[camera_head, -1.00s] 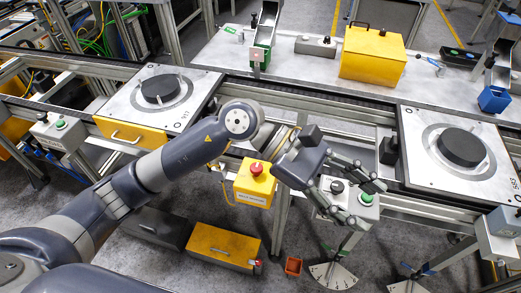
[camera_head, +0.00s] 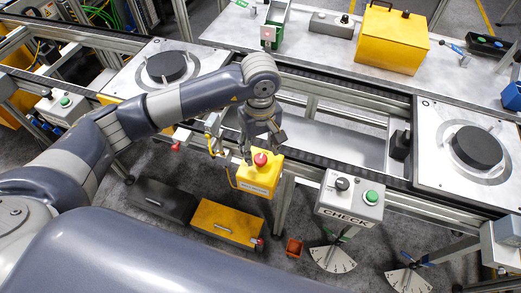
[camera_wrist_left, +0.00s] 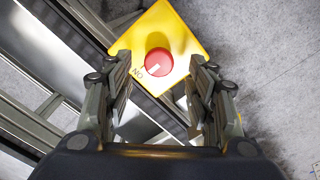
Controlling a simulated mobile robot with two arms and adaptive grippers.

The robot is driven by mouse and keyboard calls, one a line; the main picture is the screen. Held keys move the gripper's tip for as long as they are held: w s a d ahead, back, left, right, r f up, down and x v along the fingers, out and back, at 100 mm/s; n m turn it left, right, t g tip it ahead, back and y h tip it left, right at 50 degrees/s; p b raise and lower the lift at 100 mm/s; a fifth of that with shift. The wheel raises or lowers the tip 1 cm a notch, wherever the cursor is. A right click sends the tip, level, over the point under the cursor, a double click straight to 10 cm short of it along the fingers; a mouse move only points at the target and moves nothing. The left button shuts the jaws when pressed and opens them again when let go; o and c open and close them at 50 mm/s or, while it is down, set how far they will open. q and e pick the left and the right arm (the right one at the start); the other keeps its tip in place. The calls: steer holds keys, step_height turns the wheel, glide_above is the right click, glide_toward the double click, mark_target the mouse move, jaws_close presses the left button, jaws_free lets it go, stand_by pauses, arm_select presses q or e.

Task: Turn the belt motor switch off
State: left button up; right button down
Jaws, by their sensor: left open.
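The yellow box (camera_head: 257,178) with a red knob (camera_head: 260,159) on top hangs at the front of the conveyor frame. In the left wrist view the red knob (camera_wrist_left: 158,62) has a white mark, and "ON" is printed upside down beside it on the yellow face (camera_wrist_left: 170,28). My left gripper (camera_head: 246,150) is open, pointing down just above and behind the knob. In the left wrist view its fingers (camera_wrist_left: 162,80) stand on both sides of the knob, with no contact visible. My right gripper is not in view.
A grey CHECK box (camera_head: 350,196) with a black knob and a green button (camera_head: 371,196) is to the right. Pallets with black discs (camera_head: 477,148) lie on the conveyor.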

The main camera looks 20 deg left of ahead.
mark_target(260, 158)
arm_select(q)
steer(key=shift+f+p, duration=0.4)
steer(key=shift+f, duration=1.4)
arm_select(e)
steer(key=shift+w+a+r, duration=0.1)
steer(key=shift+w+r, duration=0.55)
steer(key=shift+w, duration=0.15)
arm_select(q)
steer(key=c, duration=1.1)
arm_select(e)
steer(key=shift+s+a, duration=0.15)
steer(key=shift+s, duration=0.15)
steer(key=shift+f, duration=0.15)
